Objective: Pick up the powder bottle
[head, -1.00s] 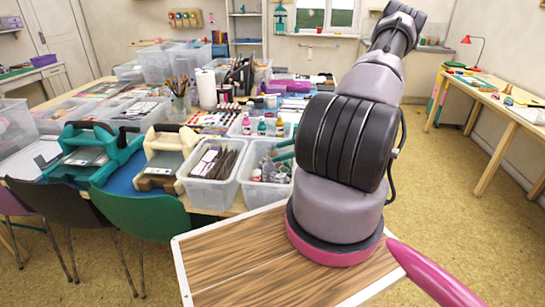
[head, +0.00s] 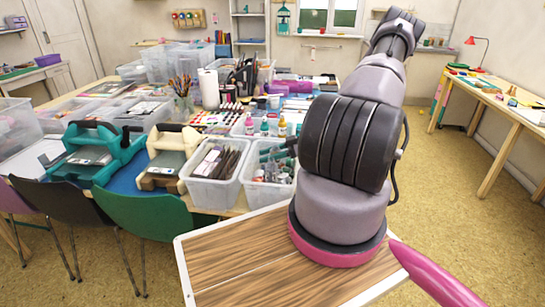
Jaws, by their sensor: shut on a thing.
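My gripper (head: 277,152) shows only in part, as dark teal fingers that reach out from behind my arm. They point left over the right clear bin (head: 252,195) on the front of the table. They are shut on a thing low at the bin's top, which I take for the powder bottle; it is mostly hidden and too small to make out. Several small bottles and tubes lie in that bin. Small bottles with pink and teal caps stand upright in another tray (head: 245,131) just behind it.
The left clear bin (head: 212,190) holds dark brushes or pens. A cream die-cutting machine (head: 170,155) and a teal one (head: 92,155) stand further left. Chairs, one a green chair (head: 145,213), line the table's front. A side table (head: 500,100) stands right, with open floor between.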

